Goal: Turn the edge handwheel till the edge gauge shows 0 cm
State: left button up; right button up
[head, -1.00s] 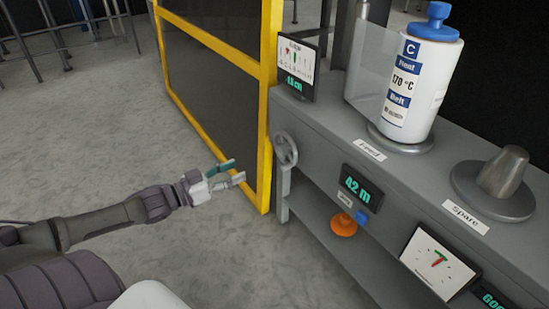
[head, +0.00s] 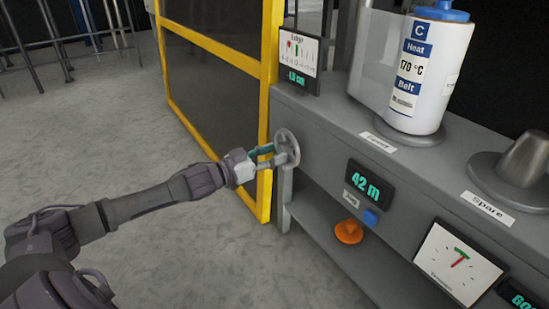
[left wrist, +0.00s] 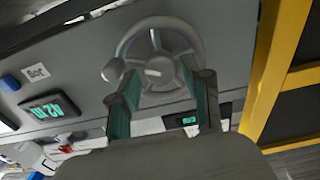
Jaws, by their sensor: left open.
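The edge handwheel (head: 292,139) is a grey spoked wheel on the left end of the grey machine, below the edge gauge (head: 299,60). The gauge's green digits look like a negative value of one point something cm; the last digit is unclear. My left gripper (head: 273,157) is open at the wheel's near face. In the left wrist view the handwheel (left wrist: 160,24) faces me, with a round knob at its left. The open fingers of the left gripper (left wrist: 160,86) flank the wheel's lower part and hub; contact cannot be told. My right gripper is out of view.
A yellow-framed guard panel (head: 267,100) stands close left of the wheel. A 42 m display (head: 369,186), a blue button (head: 370,218), an orange knob (head: 349,232) and a dial (head: 457,262) lie to the right.

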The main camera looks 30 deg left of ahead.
pick_arm(q)
jog(key=shift+w+d, duration=0.15)
jog(key=shift+w, duration=0.25)
